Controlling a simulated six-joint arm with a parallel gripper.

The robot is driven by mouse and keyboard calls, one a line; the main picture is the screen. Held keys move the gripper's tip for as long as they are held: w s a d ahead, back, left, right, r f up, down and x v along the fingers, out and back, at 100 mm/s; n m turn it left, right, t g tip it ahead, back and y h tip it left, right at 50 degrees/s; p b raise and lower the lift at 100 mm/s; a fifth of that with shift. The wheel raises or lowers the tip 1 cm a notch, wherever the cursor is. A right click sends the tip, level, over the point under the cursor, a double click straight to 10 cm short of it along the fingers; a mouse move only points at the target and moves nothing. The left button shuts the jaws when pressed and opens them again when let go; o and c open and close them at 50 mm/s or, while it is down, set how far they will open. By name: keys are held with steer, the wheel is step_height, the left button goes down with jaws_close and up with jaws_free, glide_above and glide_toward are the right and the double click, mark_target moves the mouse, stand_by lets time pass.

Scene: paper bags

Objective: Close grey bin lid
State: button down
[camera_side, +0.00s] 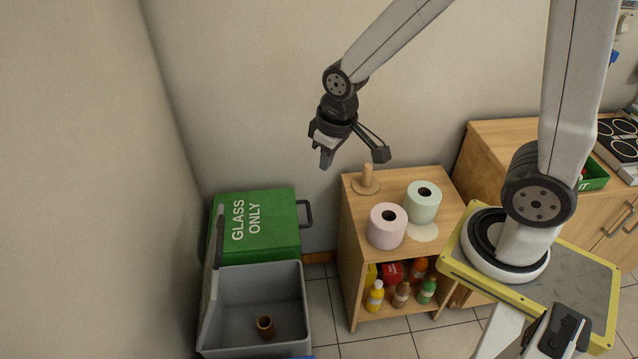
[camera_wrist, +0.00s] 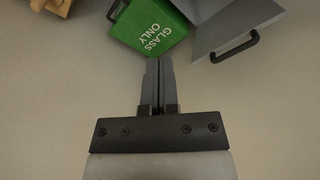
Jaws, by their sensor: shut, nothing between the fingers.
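The grey bin (camera_side: 258,282) stands at the lower left in the side view, open at the top, with a small brown cup-like object (camera_side: 265,326) inside. Its grey lid (camera_side: 210,285) is raised on the left side by the wall, seen nearly edge-on. In the wrist view the lid (camera_wrist: 222,22) shows at the upper right with a black handle (camera_wrist: 236,47). My gripper (camera_side: 326,160) is shut and empty, high above and to the right of the bin. In the wrist view the shut fingers (camera_wrist: 160,62) point towards the green bin, apart from the lid.
A green bin marked "GLASS ONLY" (camera_side: 258,225), lid shut, stands behind the grey bin. A wooden shelf unit (camera_side: 348,275) to the right carries a pink roll (camera_side: 386,228), a pale green roll (camera_side: 423,203) and a wooden holder (camera_side: 367,182). Walls close off the left and back.

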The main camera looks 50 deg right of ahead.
steer(key=w+a+f+n+g+h, duration=0.2)
steer(key=w+a+n+g, duration=0.2)
steer(key=w+a, duration=1.6)
steer(key=shift+a+n, duration=1.75)
steer(key=shift+n, duration=0.15)
glide_above(214, 247)
steer(key=shift+w+a+f+x, duration=0.15)
steer(key=shift+a+x, duration=0.25)
steer(key=shift+x, duration=1.5)
steer(key=shift+w+a+f+x, duration=0.1)
steer(key=shift+w+a+x, duration=0.2)
steer(key=shift+x, duration=1.6)
steer(key=shift+w+a+f+x, duration=0.15)
steer(key=shift+a+x, duration=0.3)
steer(key=shift+x, duration=1.45)
steer(key=shift+r, duration=0.1)
steer(key=shift+s+d, duration=0.15)
